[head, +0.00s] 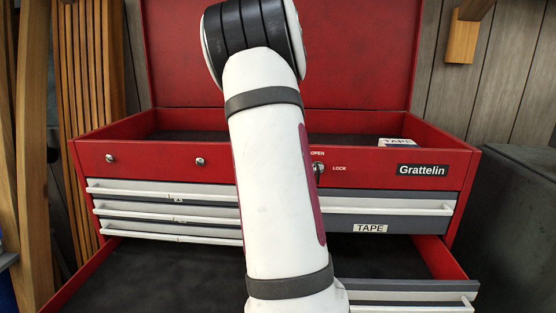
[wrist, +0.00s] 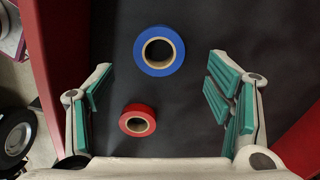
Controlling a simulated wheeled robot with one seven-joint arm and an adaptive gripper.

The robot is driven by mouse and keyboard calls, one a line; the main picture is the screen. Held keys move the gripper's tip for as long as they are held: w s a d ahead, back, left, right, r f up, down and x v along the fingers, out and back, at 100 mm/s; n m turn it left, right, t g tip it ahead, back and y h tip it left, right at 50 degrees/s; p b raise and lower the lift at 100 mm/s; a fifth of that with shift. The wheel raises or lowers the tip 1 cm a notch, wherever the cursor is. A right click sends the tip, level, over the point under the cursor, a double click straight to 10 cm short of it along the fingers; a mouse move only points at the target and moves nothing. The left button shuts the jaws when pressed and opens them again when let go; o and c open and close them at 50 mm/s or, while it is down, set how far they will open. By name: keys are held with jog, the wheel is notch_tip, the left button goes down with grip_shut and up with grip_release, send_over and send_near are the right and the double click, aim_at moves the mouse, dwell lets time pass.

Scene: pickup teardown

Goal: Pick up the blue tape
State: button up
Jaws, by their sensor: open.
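The blue tape (wrist: 159,33) is a ring-shaped roll with a tan core, lying flat on the dark liner in the wrist view. It is near the top middle, beyond my fingertips. My gripper (wrist: 160,78) is open and empty, with its teal-padded fingers spread to the left and right. A smaller red tape roll (wrist: 138,107) lies nearer to me, between the fingers and left of the middle. In the head view my arm covers the middle, and neither the tape rolls nor my gripper shows.
A red tool chest (head: 450,165) stands ahead with its lid up. Its wide bottom drawer (head: 110,275) is pulled out, with a dark liner. In the wrist view, a red wall (wrist: 57,65) runs along the left and another (wrist: 302,140) is at the lower right.

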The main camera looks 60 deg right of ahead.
jog(key=f+p, duration=0.1)
jog(key=f, duration=0.3)
jog(key=shift+a+f+p, duration=0.1)
jog(key=shift+a+p, duration=0.1)
jog(key=shift+p, duration=0.2)
jog(key=shift+w+f, duration=0.1)
jog(key=shift+f, duration=0.4)
jog(key=c, duration=1.1)
